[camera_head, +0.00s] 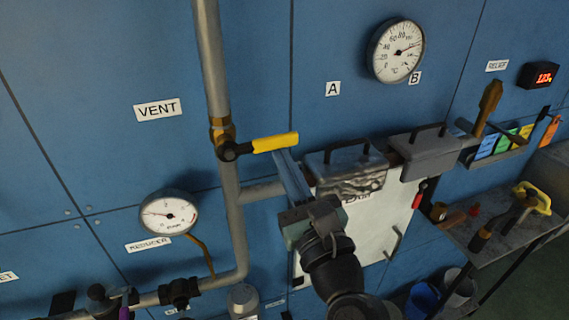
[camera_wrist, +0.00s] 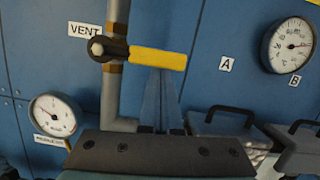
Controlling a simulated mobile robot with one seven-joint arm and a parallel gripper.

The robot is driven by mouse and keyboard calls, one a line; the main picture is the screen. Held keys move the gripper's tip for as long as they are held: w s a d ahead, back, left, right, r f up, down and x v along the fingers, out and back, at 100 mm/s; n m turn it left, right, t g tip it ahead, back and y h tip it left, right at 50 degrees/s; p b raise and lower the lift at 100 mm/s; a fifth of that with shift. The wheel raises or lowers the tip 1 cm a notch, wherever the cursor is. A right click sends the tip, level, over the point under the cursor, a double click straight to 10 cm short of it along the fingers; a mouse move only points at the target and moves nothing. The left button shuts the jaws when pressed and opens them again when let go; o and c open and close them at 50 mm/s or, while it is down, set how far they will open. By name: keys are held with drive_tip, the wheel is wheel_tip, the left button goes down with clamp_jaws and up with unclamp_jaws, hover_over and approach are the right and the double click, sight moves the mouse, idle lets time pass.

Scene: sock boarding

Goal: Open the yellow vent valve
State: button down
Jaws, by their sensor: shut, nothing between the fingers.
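The yellow vent valve handle (camera_head: 275,142) sticks out to the right from the brass valve body (camera_head: 222,130) on a vertical grey pipe, below the VENT label (camera_head: 158,109). The handle lies roughly crosswise to the pipe, tipped slightly upward in the head view. The wrist view shows the handle (camera_wrist: 158,60) nearly level. My gripper (camera_head: 282,155) is shut and empty, its fingertips just under the handle's underside. The fingers also show in the wrist view (camera_wrist: 160,75), where their tips meet the handle's lower edge. I cannot tell whether they touch it.
A reducer gauge (camera_head: 169,215) is at lower left and a temperature gauge (camera_head: 397,50) at upper right. Two lidded grey boxes (camera_head: 432,155) with handles stand right of my gripper. A side shelf (camera_head: 490,235) holds a yellow-handled tool. The wall around the handle is clear.

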drive_tip(key=shift+r, duration=0.2)
drive_tip(key=r+n, duration=0.1)
drive_tip(key=n, duration=0.1)
drive_tip(key=r+n+y, duration=0.1)
drive_tip(key=r+n, duration=0.1)
drive_tip(key=n, duration=0.1)
drive_tip(key=shift+d+g+y+p, duration=0.2)
drive_tip(key=shift+g+y+p, duration=0.1)
drive_tip(key=shift+g+p, duration=0.1)
wheel_tip(320, 180, up, 6)
drive_tip(key=n+g+y+p, duration=0.1)
drive_tip(key=n+g+p, duration=0.25)
drive_tip(key=n, duration=0.95)
hover_over(283, 137)
drive_tip(key=s+a, duration=0.3)
drive_tip(key=shift+s+a+r+n+p, duration=0.15)
drive_tip(key=shift+a+r+n+p, duration=0.2)
drive_tip(key=shift+a+n+p, duration=0.45)
drive_tip(key=shift+d, duration=0.1)
